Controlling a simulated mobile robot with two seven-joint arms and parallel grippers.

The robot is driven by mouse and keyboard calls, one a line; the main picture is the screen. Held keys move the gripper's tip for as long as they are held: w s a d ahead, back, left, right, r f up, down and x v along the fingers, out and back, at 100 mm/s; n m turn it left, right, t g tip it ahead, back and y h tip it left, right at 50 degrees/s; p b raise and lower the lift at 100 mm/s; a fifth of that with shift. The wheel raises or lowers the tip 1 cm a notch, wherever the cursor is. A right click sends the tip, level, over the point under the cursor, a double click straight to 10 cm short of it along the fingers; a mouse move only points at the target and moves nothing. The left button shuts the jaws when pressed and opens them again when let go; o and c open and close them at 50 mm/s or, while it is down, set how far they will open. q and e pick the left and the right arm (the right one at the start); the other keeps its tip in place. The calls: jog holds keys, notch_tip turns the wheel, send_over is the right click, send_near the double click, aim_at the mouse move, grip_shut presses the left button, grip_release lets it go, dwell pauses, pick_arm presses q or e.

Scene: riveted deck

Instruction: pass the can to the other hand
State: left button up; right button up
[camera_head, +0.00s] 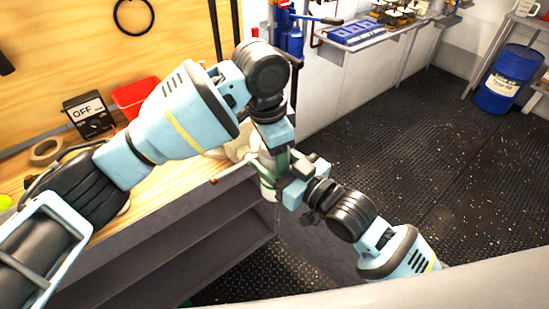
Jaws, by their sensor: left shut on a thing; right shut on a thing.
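The can (268,184), pale with some green, is held between my two grippers just beyond the right end of the wooden workbench (165,195). My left gripper (272,156) comes down from above and is shut on the can. My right gripper (284,176) reaches in from the lower right and is also shut on it. The grippers are very close together and hide much of the can.
On the bench are a red bin (134,97), a box marked OFF (88,113) and a tape roll (46,151). A blue tray (354,32) lies on a wall shelf. A blue drum (508,78) stands far right. The dark deck (420,140) has free room.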

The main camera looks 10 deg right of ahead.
pick_arm(q)
jog(key=o, duration=1.6)
jog(key=shift+o, duration=0.2)
